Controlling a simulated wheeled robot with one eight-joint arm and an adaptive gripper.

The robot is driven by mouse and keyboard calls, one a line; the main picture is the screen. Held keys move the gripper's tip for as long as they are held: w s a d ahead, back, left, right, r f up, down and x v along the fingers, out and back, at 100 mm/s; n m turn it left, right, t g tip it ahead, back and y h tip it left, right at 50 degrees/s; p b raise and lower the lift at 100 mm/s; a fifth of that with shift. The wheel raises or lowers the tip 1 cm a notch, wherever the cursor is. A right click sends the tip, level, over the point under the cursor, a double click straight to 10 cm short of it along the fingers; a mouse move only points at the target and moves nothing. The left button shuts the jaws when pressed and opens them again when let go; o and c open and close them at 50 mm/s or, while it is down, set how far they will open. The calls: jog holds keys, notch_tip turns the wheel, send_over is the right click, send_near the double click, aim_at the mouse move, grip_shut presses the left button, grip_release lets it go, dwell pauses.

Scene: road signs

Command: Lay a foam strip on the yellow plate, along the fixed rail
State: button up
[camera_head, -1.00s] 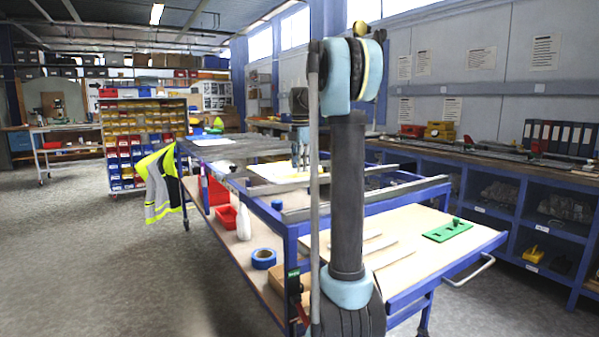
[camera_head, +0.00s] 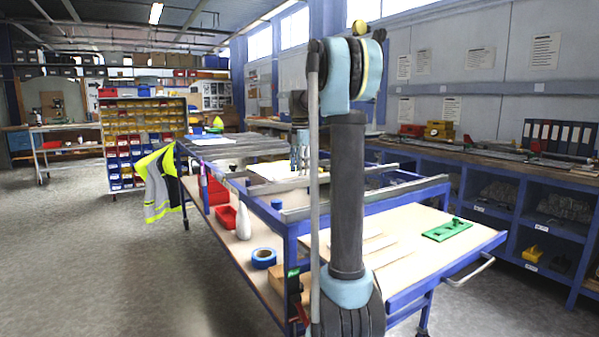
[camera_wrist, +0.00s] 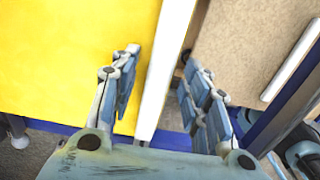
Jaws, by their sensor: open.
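The yellow plate (camera_wrist: 70,60) fills the left of the wrist view. In the head view it is a pale yellow patch (camera_head: 283,170) on the cart, partly behind my arm. A long white strip (camera_wrist: 166,65) runs along the plate's right edge; I cannot tell whether it is foam or the fixed rail. My gripper (camera_wrist: 158,78) is open, with one finger over the plate and the other to the right of the strip. In the head view my gripper (camera_head: 301,170) points down at the plate. Pale strips (camera_head: 388,255) lie on the cart's pull-out board.
The pull-out board (camera_head: 440,262) also carries a green block (camera_head: 447,230). A metal bar (camera_head: 350,197) runs across the blue cart frame. A white bottle (camera_head: 243,222), red bin (camera_head: 222,217) and blue tape roll (camera_head: 263,258) stand on the lower shelf. Open floor lies at left.

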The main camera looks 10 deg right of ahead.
notch_tip(320, 180, up, 12)
jog(key=shift+f, duration=0.2)
dwell(0.4)
